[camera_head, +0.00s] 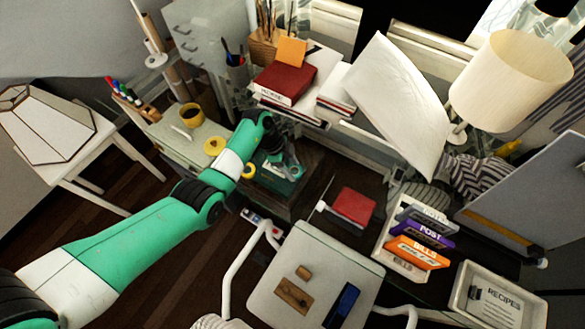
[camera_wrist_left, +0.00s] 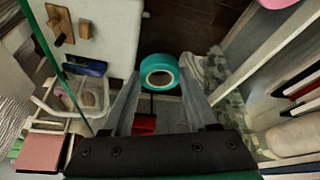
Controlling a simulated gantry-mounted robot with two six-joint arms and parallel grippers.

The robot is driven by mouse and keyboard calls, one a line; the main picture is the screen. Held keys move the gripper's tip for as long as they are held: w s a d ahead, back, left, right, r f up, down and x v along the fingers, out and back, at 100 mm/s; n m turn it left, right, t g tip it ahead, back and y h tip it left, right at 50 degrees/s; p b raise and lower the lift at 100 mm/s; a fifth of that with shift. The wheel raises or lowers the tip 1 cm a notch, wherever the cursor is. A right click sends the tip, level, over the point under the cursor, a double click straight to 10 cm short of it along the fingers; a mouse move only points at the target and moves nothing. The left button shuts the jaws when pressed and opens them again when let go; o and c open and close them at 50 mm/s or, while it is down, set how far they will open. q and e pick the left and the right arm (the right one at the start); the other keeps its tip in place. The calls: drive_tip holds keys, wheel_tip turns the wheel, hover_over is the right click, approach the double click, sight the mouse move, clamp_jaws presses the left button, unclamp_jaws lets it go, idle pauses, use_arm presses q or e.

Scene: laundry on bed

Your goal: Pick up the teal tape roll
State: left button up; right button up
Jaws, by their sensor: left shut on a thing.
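The teal tape roll (camera_wrist_left: 159,66) sits between the two grey fingers of my left gripper (camera_wrist_left: 160,80) in the left wrist view, its open core facing the camera. My left gripper is shut on it. In the head view my left gripper (camera_head: 288,168) is near the middle, above a dark green box. The roll is small there and partly hidden by the gripper. My right gripper is not in view.
Labelled trays (camera_head: 420,240) and a lamp (camera_head: 510,80) are at right.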

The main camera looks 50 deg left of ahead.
use_arm(q)
wheel_tip(320, 180, up, 3)
drive_tip(key=shift+r+p, duration=0.2)
drive_tip(key=shift+p, duration=0.65)
drive_tip(key=s+d+r+p, duration=0.2)
drive_tip(key=s+r+p, duration=0.5)
drive_tip(key=s, duration=0.6)
wheel_tip(320, 180, up, 2)
drive_tip(key=shift+s+r+p, duration=0.1)
drive_tip(key=shift+s+p, duration=0.2)
